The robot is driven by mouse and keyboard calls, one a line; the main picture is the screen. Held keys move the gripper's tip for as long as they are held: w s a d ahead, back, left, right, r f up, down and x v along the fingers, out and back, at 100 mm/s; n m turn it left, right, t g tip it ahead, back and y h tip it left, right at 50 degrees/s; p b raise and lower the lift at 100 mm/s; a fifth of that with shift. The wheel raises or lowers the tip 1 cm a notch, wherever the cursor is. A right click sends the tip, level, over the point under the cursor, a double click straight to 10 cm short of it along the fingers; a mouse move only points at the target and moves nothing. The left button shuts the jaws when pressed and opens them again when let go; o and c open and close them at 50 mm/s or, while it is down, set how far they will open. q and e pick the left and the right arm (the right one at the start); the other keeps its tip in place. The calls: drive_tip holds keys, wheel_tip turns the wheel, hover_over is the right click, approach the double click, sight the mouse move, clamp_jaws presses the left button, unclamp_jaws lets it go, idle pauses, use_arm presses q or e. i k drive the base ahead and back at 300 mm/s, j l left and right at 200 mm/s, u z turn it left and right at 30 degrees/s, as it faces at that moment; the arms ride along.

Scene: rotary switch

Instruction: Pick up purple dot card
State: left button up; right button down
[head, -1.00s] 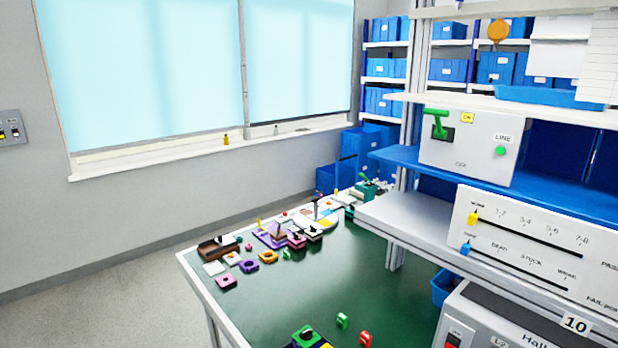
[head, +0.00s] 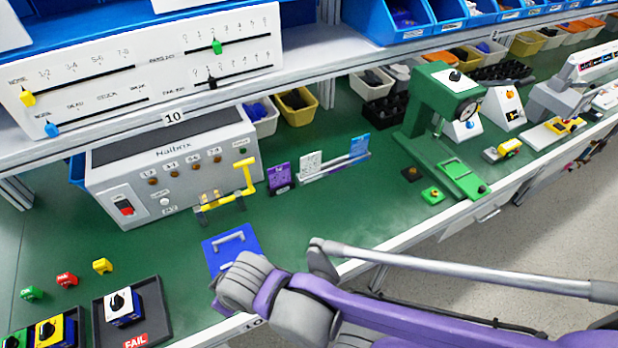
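A small purple card (head: 280,178) stands upright on the green table in the head view, just right of the yellow crank handle. Its printed marks are too small to read as dots. Right of it, a white card (head: 310,165) and a blue card (head: 360,145) stand along a low rack (head: 338,170). My purple and grey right arm comes in from the right, its grey joint over the table's front edge. No gripper fingers show, and my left arm is not in view.
A grey tester box (head: 172,168) with a yellow crank (head: 225,196) stands left of the cards. A blue plate with a handle (head: 232,250) lies in front. A green press (head: 440,110) stands to the right. Green table between cards and press is mostly clear.

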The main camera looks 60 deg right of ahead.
sight(278, 176)
drive_tip(key=z, duration=2)
drive_tip(key=i+l+u, duration=0.1)
drive_tip(key=i+u, duration=0.25)
drive_tip(key=i+l+u, duration=0.1)
drive_tip(key=u, duration=0.25)
